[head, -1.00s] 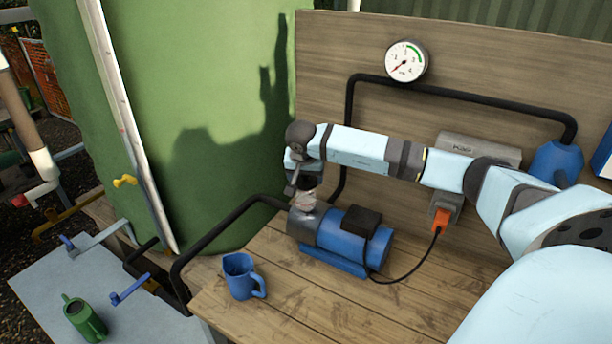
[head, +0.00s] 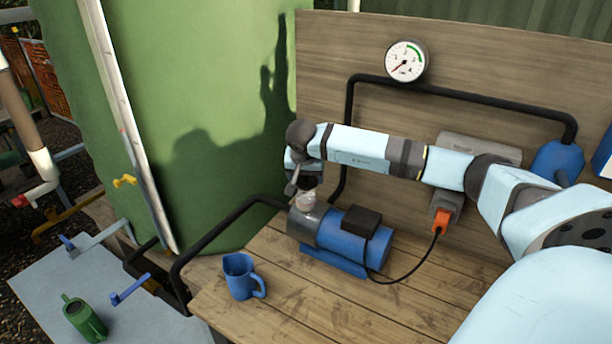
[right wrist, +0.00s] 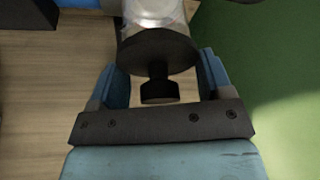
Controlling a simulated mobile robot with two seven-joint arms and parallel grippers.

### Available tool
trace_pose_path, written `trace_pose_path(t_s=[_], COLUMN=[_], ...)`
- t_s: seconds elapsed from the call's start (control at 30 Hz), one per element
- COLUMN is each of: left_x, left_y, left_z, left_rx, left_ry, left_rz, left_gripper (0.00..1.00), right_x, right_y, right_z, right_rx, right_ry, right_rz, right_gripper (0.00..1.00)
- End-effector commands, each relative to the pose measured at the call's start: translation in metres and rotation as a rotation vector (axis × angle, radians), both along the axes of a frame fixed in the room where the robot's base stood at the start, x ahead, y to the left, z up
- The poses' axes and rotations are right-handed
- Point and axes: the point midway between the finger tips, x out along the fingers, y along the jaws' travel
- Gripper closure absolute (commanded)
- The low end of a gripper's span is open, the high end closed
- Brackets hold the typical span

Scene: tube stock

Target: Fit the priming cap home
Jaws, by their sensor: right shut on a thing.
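The priming cap (right wrist: 158,52) is a dark round disc with a short stubby knob, seen in the right wrist view between my right gripper's blue fingers. My right gripper (head: 304,190) is shut on it, pointing down over the pump's front end. The pump (head: 340,238) is blue with a grey front part and lies on the wooden bench. A clear, pale housing (right wrist: 153,14) lies directly beyond the cap in the wrist view. I cannot tell whether the cap is fully seated on it. In the head view my gripper mostly hides the cap. My left gripper is not in view.
A blue mug (head: 241,277) stands on the bench left of the pump. A black pipe (head: 215,238) runs from the pump past the green tank (head: 190,110). A pressure gauge (head: 406,61) is on the back board. The bench front is clear.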

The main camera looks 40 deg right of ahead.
Motion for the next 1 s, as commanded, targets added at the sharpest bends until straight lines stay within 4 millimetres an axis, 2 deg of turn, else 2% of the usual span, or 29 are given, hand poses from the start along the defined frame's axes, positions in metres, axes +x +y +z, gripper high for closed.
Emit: trace_pose_path(t_s=[1.0], left_x=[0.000], left_y=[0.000], left_z=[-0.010], left_rx=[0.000], left_ry=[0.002], left_rz=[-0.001], left_gripper=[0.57], right_x=[0.000], right_y=[0.000], right_z=[-0.013], right_rx=[0.000], right_ry=[0.000], right_rz=[0.000], right_gripper=[0.51])
